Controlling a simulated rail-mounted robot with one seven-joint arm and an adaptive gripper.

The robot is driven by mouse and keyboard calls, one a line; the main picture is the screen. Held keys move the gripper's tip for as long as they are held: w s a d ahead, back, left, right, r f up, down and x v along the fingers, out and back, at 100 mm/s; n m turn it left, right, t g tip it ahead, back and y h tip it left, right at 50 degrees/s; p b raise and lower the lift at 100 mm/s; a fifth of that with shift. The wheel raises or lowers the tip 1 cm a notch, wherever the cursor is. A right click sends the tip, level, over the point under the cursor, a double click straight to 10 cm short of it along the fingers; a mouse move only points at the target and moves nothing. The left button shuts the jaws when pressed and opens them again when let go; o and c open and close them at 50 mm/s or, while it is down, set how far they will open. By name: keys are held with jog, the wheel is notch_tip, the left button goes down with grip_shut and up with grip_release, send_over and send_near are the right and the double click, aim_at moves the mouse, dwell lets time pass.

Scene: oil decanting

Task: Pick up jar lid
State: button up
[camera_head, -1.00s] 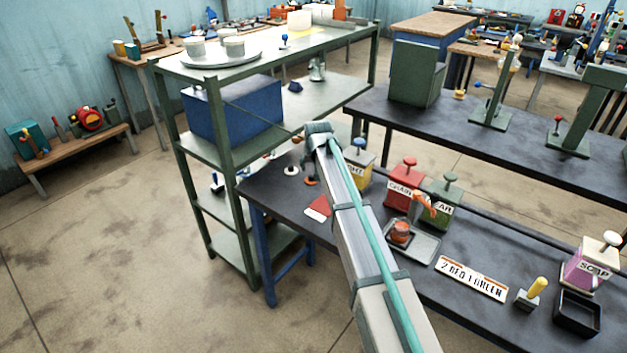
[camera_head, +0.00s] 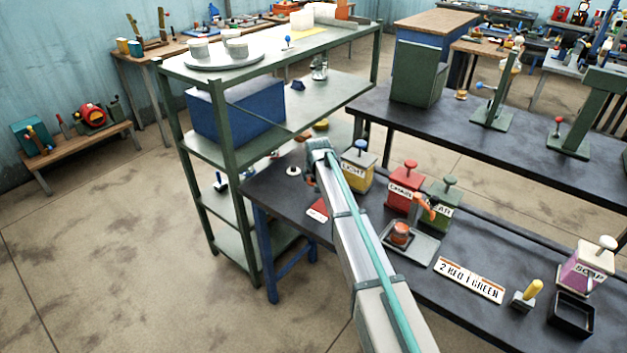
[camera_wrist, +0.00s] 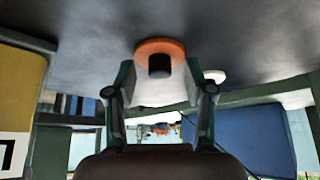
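An orange round lid with a black knob (camera_wrist: 160,48) lies on the dark tabletop in the wrist view, which appears upside down. My gripper (camera_wrist: 161,74) is open, one finger on each side, with the knob between and slightly beyond the fingertips. I cannot tell whether the fingers touch the lid. In the head view my gripper (camera_head: 314,170) is low over the left end of the dark bench, and my arm hides the orange lid. A white round lid (camera_head: 293,170) lies to the left of it; a pale disc in the wrist view (camera_wrist: 214,76) seems to be the same one.
A yellow can (camera_head: 357,170) stands just right of my arm, with red (camera_head: 402,190) and green (camera_head: 440,207) cans further right. A green metal shelf (camera_head: 228,180) with a blue box (camera_head: 238,110) stands close on the left. A red-and-white card (camera_head: 317,210) lies on the bench.

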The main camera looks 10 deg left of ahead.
grip_shut()
jog(key=shift+r, duration=0.1)
